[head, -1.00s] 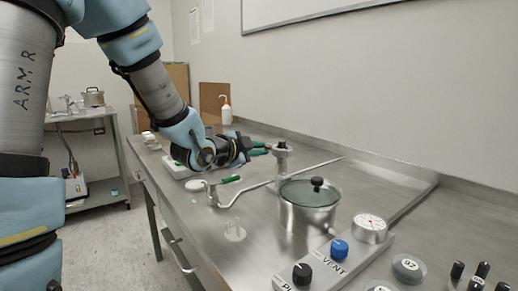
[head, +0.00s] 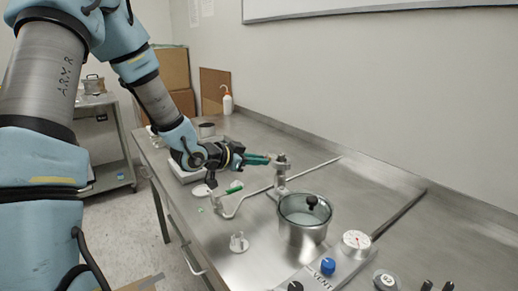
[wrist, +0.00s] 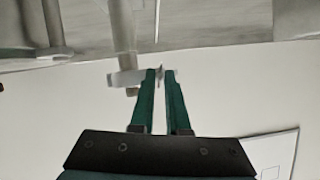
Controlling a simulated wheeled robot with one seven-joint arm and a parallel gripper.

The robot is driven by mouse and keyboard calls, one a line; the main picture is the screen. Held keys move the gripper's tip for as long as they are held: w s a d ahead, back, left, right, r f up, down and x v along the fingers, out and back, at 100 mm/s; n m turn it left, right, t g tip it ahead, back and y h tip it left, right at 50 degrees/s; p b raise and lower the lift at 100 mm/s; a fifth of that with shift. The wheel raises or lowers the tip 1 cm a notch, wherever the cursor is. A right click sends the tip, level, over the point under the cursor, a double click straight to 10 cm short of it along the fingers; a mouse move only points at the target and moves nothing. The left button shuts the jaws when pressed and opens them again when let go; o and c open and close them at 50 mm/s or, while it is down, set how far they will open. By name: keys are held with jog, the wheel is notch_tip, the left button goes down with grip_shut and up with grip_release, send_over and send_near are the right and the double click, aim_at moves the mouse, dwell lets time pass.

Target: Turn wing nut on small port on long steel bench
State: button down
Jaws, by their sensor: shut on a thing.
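The small port (head: 281,172) is an upright metal fitting on the long steel bench (head: 365,200), behind the glass-lidded pot. My gripper (head: 270,160) reaches it from the left, with its green fingers level with the top of the port. In the wrist view my gripper (wrist: 160,73) has its two fingertips close together with a narrow gap, shut on the small wing nut (wrist: 160,68). The port also shows there (wrist: 125,78), just left of the fingertips. Most of the wing nut is hidden between the fingers; in the head view it is too small to make out.
A pot with a glass lid (head: 305,218) stands in front of the port. A squeeze bottle (head: 227,101) stands behind.

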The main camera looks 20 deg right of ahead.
jog(key=shift+n+g+p, duration=0.3)
jog(key=shift+g+p, duration=0.1)
jog(key=shift+p, duration=0.2)
jog(key=c, duration=0.9)
grip_release()
jog(key=shift+f+b, duration=0.1)
jog(key=shift+b, duration=0.35)
